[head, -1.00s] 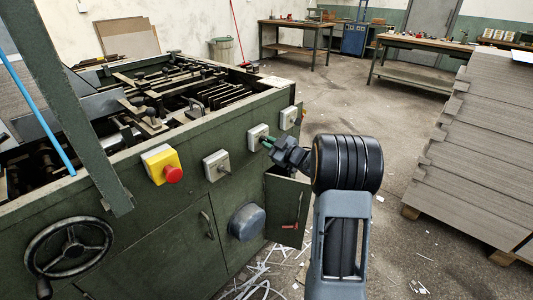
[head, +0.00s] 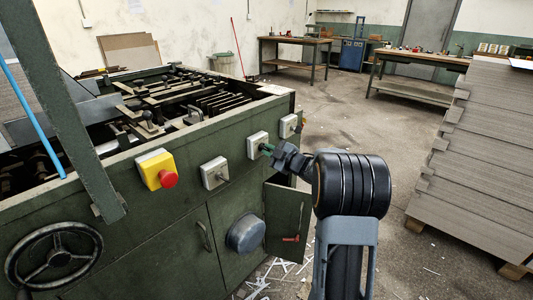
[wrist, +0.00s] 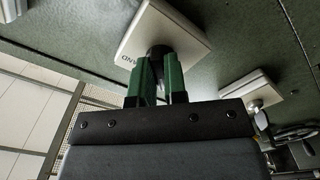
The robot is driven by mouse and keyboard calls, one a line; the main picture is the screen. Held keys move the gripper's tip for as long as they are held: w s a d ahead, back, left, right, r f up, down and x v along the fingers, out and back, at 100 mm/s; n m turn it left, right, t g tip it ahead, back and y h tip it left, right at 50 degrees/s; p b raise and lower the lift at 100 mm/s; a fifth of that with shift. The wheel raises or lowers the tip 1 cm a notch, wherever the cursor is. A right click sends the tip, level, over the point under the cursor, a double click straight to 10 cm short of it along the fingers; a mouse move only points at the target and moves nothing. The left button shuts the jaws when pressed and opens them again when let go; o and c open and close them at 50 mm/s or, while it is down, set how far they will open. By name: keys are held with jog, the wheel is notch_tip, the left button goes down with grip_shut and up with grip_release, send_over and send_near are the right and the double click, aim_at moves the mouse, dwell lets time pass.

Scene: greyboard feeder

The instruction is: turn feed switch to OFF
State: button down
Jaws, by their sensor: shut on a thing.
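A pale switch box (head: 257,145) sits on the side of the green machine. In the wrist view this switch box (wrist: 158,18) has a dark round knob (wrist: 158,50), with the letters "AND" partly readable on its face. My gripper (head: 266,148) is at the front of this box. In the wrist view its green fingers (wrist: 160,72) are shut on the knob, one on each side. The fingers hide part of the knob, so I cannot tell which position it points to. No label reading feed or OFF is legible.
Similar boxes (head: 214,172) (head: 288,125) sit to either side. A yellow box with a red button (head: 168,179) is at left. An open cabinet door (head: 287,220) hangs below my gripper.

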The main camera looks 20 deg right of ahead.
jog(key=shift+a+r, duration=0.2)
jog(key=c, duration=1.4)
grip_release()
jog(key=shift+s+a, duration=0.1)
jog(key=shift+a, duration=0.05)
jog(key=shift+o, duration=1.2)
jog(key=shift+d+f, duration=0.1)
jog(key=shift+d, duration=0.15)
jog(key=shift+s, duration=0.1)
jog(key=p+v, duration=0.1)
jog(key=v, duration=1.2)
jog(key=shift+s+d, duration=0.2)
jog(key=shift+s, duration=0.1)
